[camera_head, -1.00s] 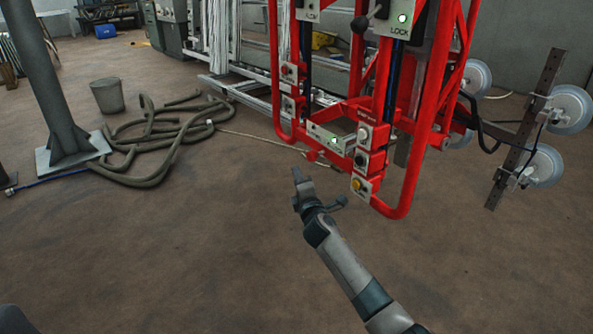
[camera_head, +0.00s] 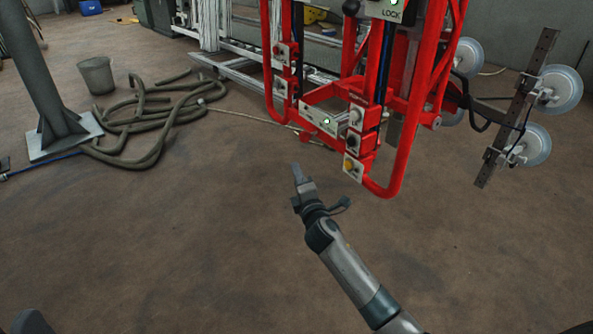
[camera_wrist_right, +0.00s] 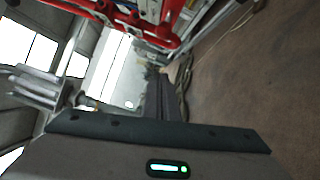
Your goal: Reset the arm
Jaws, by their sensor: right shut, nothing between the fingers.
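My right arm comes in from the bottom right of the head view. Its gripper (camera_head: 298,174) is shut and empty, over the brown floor, left of and apart from the red frame manipulator. In the right wrist view the shut fingers (camera_wrist_right: 161,88) point away from the camera with nothing between them. The red frame manipulator (camera_head: 396,165) stands at the upper right of the head view, with button boxes, small green lights and a LOCK label. It also shows at the top of the wrist view (camera_wrist_right: 150,35). My left gripper is not in view.
Suction cups (camera_head: 559,90) on a dark bar stick out at the right. A thick hose (camera_head: 150,118) lies coiled on the floor beside a bucket (camera_head: 97,75) and a grey post (camera_head: 40,70). The floor around my right arm is open.

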